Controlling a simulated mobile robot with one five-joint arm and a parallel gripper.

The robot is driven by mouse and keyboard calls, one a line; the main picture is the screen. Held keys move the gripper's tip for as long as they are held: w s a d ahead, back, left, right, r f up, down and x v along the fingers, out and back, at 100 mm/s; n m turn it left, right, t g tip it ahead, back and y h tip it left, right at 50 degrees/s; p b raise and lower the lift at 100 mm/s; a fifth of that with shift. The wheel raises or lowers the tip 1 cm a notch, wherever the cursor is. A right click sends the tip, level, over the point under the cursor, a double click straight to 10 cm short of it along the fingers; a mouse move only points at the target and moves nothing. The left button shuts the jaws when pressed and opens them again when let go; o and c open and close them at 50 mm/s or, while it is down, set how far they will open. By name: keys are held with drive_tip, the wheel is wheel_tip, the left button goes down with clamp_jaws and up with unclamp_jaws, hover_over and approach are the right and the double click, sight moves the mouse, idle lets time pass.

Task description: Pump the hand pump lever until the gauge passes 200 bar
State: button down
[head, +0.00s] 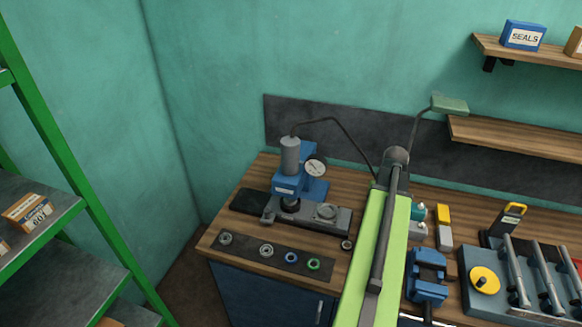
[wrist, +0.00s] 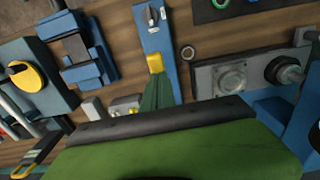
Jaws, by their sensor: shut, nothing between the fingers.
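The blue press with a grey cylinder (head: 290,157) stands on the bench, and its round white gauge (head: 316,167) faces me. The needle is too small to read. A black hose (head: 345,133) runs from the cylinder to behind my green arm. In the wrist view a long blue body (wrist: 150,36) with a metal fitting, apparently the hand pump, lies on the bench; my arm covers it in the head view. I cannot make out its lever clearly. My gripper (wrist: 156,76) shows as a dark green tapered shape, shut and empty, over the blue body by a yellow part. Contact is unclear.
A blue vise (head: 427,274) is right of my arm, with a tool rack (head: 530,285) beyond. Small bottles and a yellow-topped block (head: 443,222) stand near the vise. Rings lie on a dark mat (head: 245,244) left of my arm. A green-framed shelf (head: 70,170) borders the left.

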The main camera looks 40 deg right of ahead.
drive_tip(key=shift+f, duration=0.2)
wheel_tip(320, 180, down, 9)
drive_tip(key=b, duration=0.9)
drive_tip(key=shift+s+a+r, duration=0.1)
drive_tip(key=shift+r, duration=0.1)
wheel_tip(320, 180, up, 9)
drive_tip(key=p, duration=0.9)
drive_tip(key=shift+f, duration=0.1)
drive_tip(key=shift+f, duration=0.1)
wheel_tip(320, 180, up, 7)
drive_tip(key=p, duration=0.7)
drive_tip(key=shift+d, duration=0.2)
